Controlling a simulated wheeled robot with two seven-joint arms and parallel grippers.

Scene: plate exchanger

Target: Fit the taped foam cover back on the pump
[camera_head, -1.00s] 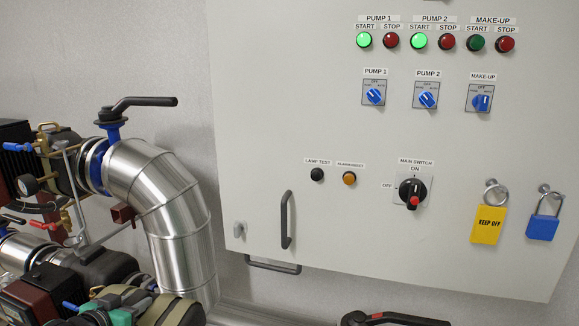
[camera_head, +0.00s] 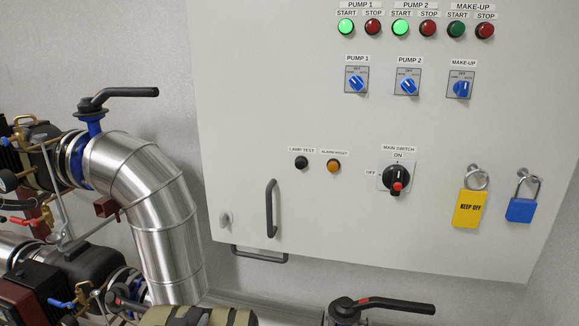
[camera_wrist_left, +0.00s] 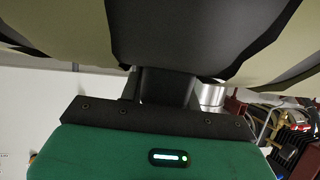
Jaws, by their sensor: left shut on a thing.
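The foam cover (camera_head: 205,317) is olive with black straps and shows at the bottom edge of the head view, cut off by the frame. In the left wrist view the cover (camera_wrist_left: 215,25) fills the top, with a wide black strap down its middle. My left gripper (camera_wrist_left: 165,80) has a green body and dark fingers, and is shut on the cover at this strap; the fingertips are partly hidden. A dark pump body (camera_head: 90,262) sits at the lower left of the head view, with the cover to its right and nearer. My right gripper is not in view.
A shiny clad pipe elbow (camera_head: 150,195) stands behind the cover. A black-handled valve (camera_head: 380,305) is at the bottom right. The grey control cabinet (camera_head: 330,225) fills the back. Several valves and a red box (camera_head: 20,305) crowd the lower left.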

